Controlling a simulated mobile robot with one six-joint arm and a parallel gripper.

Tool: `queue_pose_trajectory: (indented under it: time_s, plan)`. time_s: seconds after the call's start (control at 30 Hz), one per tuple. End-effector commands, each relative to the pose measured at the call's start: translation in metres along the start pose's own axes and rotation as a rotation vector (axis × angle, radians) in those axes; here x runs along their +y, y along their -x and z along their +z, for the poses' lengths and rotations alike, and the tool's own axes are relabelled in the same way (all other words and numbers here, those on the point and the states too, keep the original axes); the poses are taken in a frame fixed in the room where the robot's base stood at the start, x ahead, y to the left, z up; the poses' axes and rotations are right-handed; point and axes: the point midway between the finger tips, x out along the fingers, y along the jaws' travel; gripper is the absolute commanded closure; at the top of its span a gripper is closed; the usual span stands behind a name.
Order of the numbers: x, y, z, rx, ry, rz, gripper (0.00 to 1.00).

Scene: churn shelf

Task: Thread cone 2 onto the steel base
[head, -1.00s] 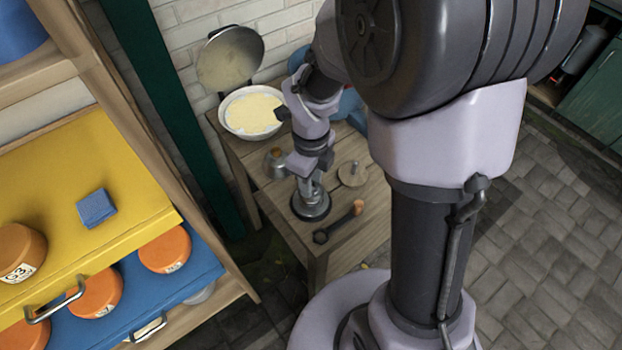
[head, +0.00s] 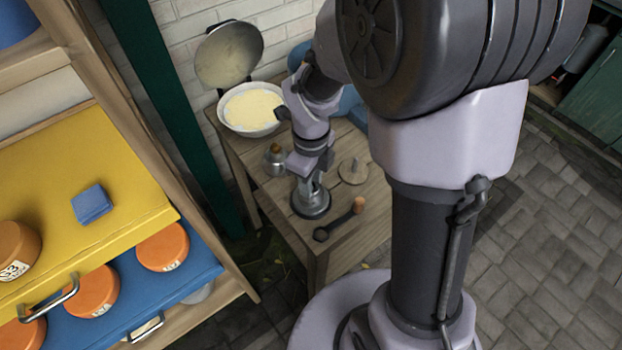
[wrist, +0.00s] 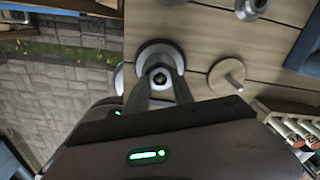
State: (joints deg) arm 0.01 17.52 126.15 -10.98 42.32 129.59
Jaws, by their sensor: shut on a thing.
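My gripper (head: 312,185) points down over the small table and is shut on a grey metal piece, which I take to be cone 2 (wrist: 160,78). In the wrist view my two fingertips (wrist: 161,85) close on its sides, and a dark hole shows in its top. The held piece stands upright over a round steel base with a dark rim (head: 311,208), which also shows in the wrist view (wrist: 146,51). The fingers hide the joint, so I cannot tell how far the piece is threaded on.
On the wooden table (head: 288,226) are a metal piece with an orange-brown top (head: 275,160), a wooden disc with a peg (head: 352,172), a wooden-handled tool (head: 340,219) and a white bowl (head: 252,108). Shelves with yellow and blue trays (head: 120,195) stand at the left.

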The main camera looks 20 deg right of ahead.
Motion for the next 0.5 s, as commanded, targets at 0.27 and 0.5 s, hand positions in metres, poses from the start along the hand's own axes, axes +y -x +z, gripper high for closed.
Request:
queue_pose_trajectory:
  time_s: [0.27,0.5]
  plan:
    - [-0.0001,-0.0077,0.0001,0.0,0.0,0.0,1.0]
    - [-0.0001,-0.0091,0.0001,0.0,0.0,0.0,0.49]
